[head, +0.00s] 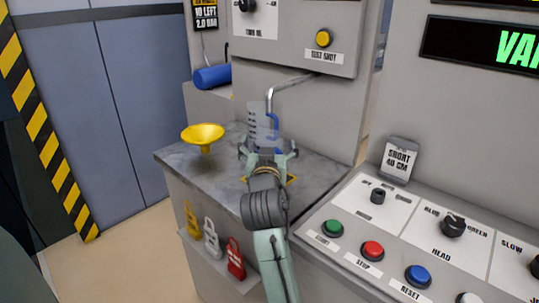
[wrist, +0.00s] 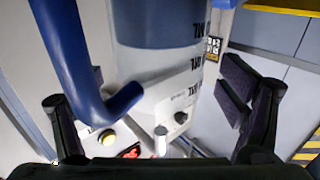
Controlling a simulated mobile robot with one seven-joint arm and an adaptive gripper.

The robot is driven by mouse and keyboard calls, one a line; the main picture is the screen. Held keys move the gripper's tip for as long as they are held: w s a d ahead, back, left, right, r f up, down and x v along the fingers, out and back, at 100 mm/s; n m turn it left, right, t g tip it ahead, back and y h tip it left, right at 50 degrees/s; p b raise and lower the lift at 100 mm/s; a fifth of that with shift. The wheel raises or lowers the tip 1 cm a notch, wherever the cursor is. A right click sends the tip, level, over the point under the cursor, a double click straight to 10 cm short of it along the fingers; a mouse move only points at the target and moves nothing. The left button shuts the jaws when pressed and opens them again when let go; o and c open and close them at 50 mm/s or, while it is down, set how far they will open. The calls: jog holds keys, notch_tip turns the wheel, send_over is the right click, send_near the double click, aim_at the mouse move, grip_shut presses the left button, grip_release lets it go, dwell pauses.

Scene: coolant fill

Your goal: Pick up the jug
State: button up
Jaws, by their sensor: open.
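The jug (head: 254,117) is clear, with dark level marks and a blue handle (head: 274,125). In the head view it stands upright on the grey counter, beneath the bent metal spout (head: 291,82), its lower part hidden by my gripper (head: 267,149). In the wrist view the jug (wrist: 158,60) fills the upper middle, with its blue handle (wrist: 70,55) at the left. My gripper (wrist: 150,100) is open there, its fingers spread to either side of the jug. I see no finger clearly touching it.
A yellow funnel (head: 203,136) stands left of the jug on the counter (head: 180,160). A blue cylinder (head: 212,77) lies behind. Coloured padlock-like tags (head: 212,238) hang on the counter's front. A button panel (head: 400,240) is at the right. The grey dispenser cabinet (head: 290,35) rises behind.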

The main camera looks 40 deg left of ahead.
jog(key=shift+w, duration=0.1)
jog(key=c, duration=1.6)
jog(key=shift+c, duration=1)
jog(key=shift+r, duration=0.15)
